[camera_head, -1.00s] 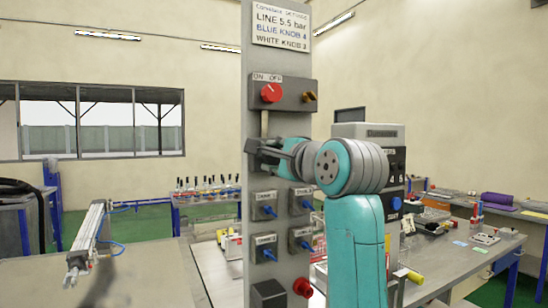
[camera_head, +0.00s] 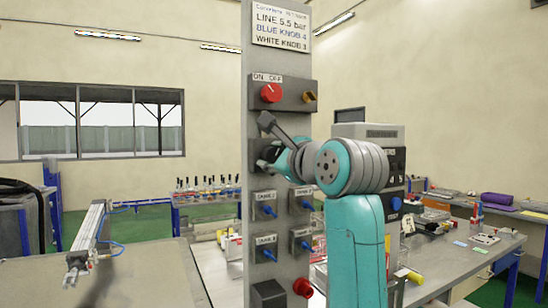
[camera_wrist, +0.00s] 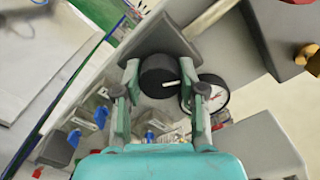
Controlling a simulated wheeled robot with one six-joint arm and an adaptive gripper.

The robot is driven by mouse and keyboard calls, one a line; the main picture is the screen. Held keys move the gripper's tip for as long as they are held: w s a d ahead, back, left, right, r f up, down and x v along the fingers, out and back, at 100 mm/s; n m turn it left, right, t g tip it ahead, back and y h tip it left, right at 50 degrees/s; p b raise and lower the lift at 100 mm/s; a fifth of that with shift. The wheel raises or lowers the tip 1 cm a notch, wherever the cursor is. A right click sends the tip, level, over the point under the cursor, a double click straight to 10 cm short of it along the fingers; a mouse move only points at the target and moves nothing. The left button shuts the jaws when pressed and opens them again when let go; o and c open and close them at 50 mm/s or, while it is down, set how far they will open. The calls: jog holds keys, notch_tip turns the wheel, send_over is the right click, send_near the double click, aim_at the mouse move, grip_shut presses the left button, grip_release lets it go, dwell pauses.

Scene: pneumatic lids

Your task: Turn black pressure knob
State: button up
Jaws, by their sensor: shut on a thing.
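The black pressure knob (camera_wrist: 158,76) is a short dark cylinder with a white mark on its face, on a dark grey block of the upright panel. My gripper (camera_wrist: 159,72) is shut on it in the wrist view, with one green finger on each side. A round white-faced gauge (camera_wrist: 212,94) sits just right of the knob, partly behind the right finger. The gauge reading is too small to tell.
A red rotary switch (camera_head: 271,92) and an orange one (camera_head: 310,97) sit above my gripper. Several blue-lever valves (camera_head: 269,210) and a red button (camera_head: 303,287) are below. A sign (camera_head: 281,24) reads LINE 5.5 bar. A pneumatic cylinder (camera_head: 90,236) stands at left.

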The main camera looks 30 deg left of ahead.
jog(key=shift+f, duration=0.1)
jog(key=o, duration=1.2)
jog(key=shift+c, duration=0.2)
jog(key=v, duration=1.2)
